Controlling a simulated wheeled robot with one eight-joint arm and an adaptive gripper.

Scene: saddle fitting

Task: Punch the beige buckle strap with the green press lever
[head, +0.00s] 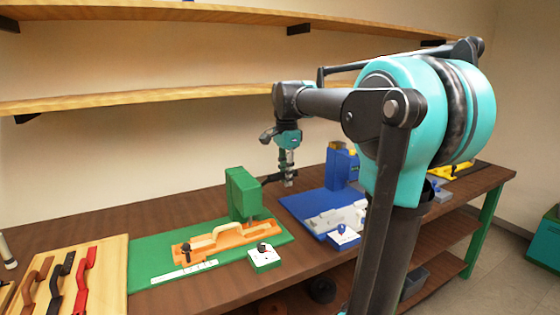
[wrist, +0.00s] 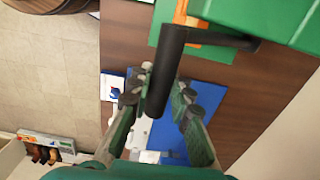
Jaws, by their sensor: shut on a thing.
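The green press (head: 242,194) stands on a green mat (head: 150,255) on the bench. Its dark lever (head: 271,179) sticks out to the right, and its black cylindrical grip (wrist: 168,65) shows large in the wrist view. My gripper (head: 289,180) is at the lever's end; in the wrist view my gripper (wrist: 164,90) has its fingers on either side of the grip, shut on it. The beige buckle strap (head: 230,230) lies in an orange fixture (head: 205,246) in front of the press, its right end by the press. Its contact with the punch is too small to tell.
A blue mat (head: 300,206) with a blue press (head: 338,167) and a pale grey fixture (head: 338,216) lies to the right. A white box with a black knob (head: 264,256) sits before the green press.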

